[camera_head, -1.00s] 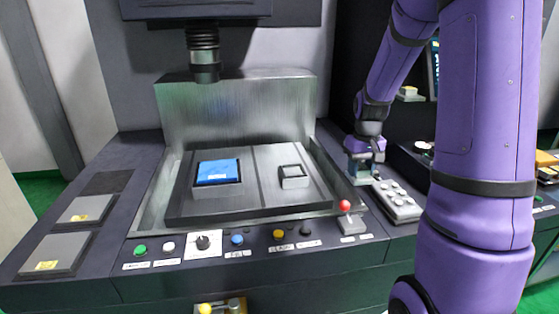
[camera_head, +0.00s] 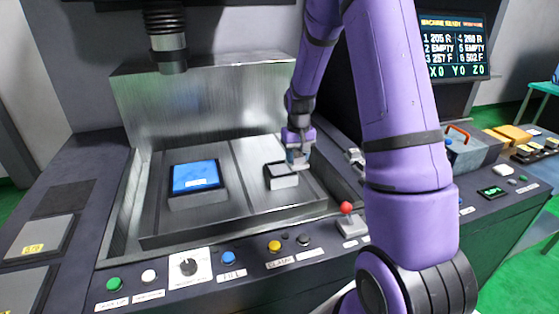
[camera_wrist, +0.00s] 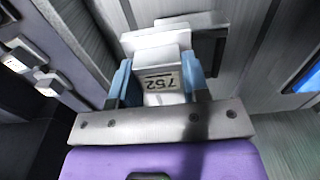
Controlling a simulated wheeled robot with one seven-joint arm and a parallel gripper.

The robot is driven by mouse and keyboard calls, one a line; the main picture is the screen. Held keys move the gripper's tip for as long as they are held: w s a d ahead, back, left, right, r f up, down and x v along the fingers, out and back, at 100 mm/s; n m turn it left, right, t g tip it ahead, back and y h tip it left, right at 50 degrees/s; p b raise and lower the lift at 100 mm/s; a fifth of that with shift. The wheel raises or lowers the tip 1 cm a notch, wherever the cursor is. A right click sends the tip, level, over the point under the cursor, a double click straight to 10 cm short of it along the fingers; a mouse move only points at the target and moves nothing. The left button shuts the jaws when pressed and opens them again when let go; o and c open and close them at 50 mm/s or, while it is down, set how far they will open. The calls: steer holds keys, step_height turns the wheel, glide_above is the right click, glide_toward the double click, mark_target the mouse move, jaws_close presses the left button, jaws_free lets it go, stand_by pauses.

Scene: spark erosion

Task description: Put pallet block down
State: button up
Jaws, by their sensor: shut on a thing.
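My gripper (camera_head: 298,160) is shut on the pallet block, a light grey block (camera_wrist: 158,72) with a label reading 752, upside down in the wrist view. The blue fingers (camera_wrist: 160,88) clasp it on both sides. In the head view the gripper hides most of the block. It is beside the back right corner of a small square holder (camera_head: 282,180) on the right half of the machine's work plate (camera_head: 232,212). In the wrist view a dark-edged square shape (camera_wrist: 212,50) shows behind the block. I cannot tell whether the block touches the holder.
A blue-topped square piece (camera_head: 195,178) stands on the plate's left half. A vertical machine head (camera_head: 168,45) hangs above, at the back left. A red-knobbed joystick (camera_head: 347,212) and several buttons line the front. A screen (camera_head: 455,47) and a grey bin (camera_head: 468,150) are at right.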

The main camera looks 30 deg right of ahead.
glide_above(280, 170)
steer(key=shift+d+f, duration=0.15)
steer(key=shift+f, duration=0.1)
steer(key=shift+w+f, duration=0.15)
steer(key=shift+f, duration=1.6)
steer(key=shift+f, duration=0.1)
steer(key=o, duration=1.2)
